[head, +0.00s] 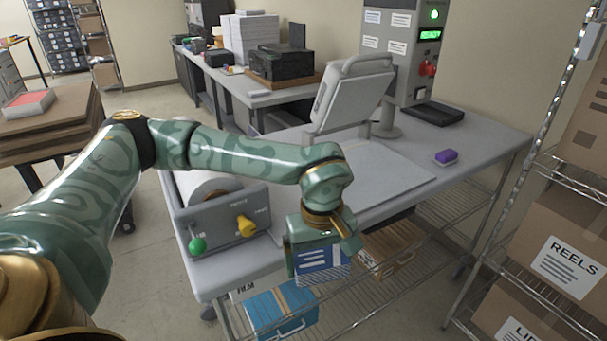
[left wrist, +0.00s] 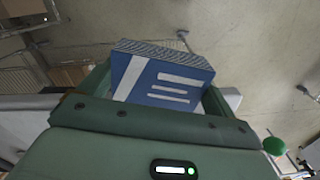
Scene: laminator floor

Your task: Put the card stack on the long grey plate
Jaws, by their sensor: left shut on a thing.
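My left gripper (head: 318,258) is shut on the card stack (head: 322,259), a blue block with white bars on its face. It holds the stack in the air in front of the bench's front edge, apart from the bench. In the left wrist view the card stack (left wrist: 168,86) sits between the green fingers, its striped edge facing up in the picture. The long grey plate (head: 390,180) lies flat on the bench, beyond the gripper and to its right. Its left part is hidden behind my arm. My right gripper is not in view.
A roll unit with a green knob (head: 197,244) and yellow knob (head: 246,226) stands left of my gripper. A tilted grey panel (head: 348,97) stands behind the plate. A purple block (head: 446,157) lies to its right. Wire shelves with boxes (head: 565,260) stand at right.

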